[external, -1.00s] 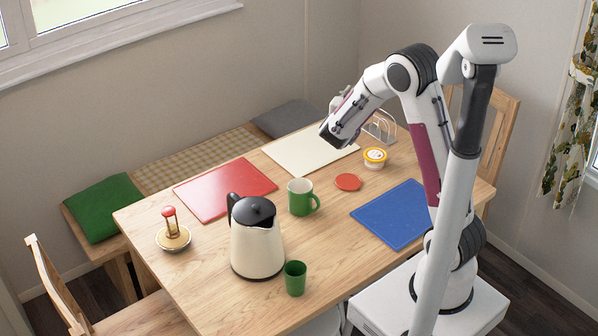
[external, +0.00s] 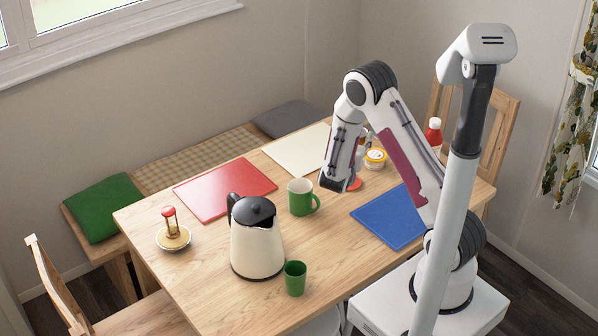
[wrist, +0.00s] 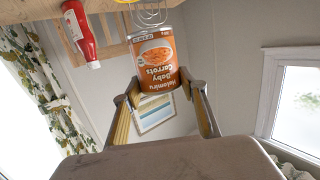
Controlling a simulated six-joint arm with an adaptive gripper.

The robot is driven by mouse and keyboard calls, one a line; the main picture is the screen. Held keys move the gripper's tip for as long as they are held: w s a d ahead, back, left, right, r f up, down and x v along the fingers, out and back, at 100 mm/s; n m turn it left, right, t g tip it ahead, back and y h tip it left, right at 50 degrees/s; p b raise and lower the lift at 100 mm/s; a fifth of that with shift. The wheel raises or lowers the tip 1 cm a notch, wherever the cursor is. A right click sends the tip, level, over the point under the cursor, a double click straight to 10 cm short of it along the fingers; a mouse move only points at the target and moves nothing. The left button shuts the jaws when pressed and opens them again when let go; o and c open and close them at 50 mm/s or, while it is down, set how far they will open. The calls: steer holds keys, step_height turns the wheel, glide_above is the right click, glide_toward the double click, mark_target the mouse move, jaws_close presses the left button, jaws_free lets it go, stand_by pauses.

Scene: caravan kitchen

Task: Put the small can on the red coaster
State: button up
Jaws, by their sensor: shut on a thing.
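The label reads upside down there. My gripper is shut on the can. In the external view my wrist is low over the far right part of the table, and it hides most of the gripper and the can.
A ketchup bottle (external: 433,134) stands at the far right. A blue mat (external: 388,218), green mug (external: 301,198), white mat (external: 293,150), red mat (external: 222,190), kettle (external: 257,245) and green cup (external: 295,278) surround the area.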

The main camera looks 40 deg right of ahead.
steer(key=shift+f, duration=1.55)
glide_above(354, 189)
steer(key=shift+f, duration=2.9)
steer(key=shift+f, duration=0.1)
steer(key=shift+f, duration=2)
steer(key=shift+f, duration=0.15)
steer(key=o, duration=1.3)
